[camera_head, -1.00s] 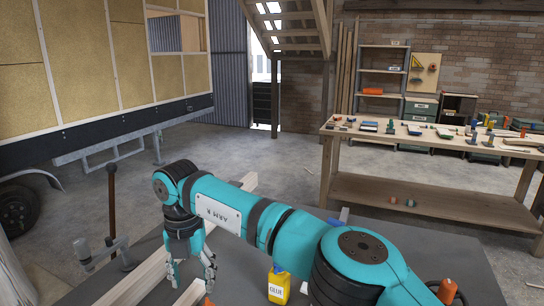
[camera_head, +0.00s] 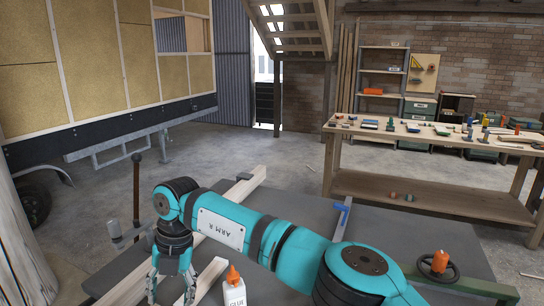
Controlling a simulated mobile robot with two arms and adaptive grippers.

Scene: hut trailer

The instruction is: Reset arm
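My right arm, labelled "ARM R", reaches from the lower right across the dark work table (camera_head: 410,240). My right gripper (camera_head: 172,287) points down at the lower left, over or beside pale timber beams (camera_head: 243,189). Its fingers are spread apart and I see nothing held between them. The fingertips are near the bottom edge, so I cannot tell whether they touch the wood. My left arm and gripper are not in view.
A white glue bottle (camera_head: 234,292) with an orange tip stands right of the gripper. A wooden workbench (camera_head: 435,190) with tools stands behind. Open floor lies between.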

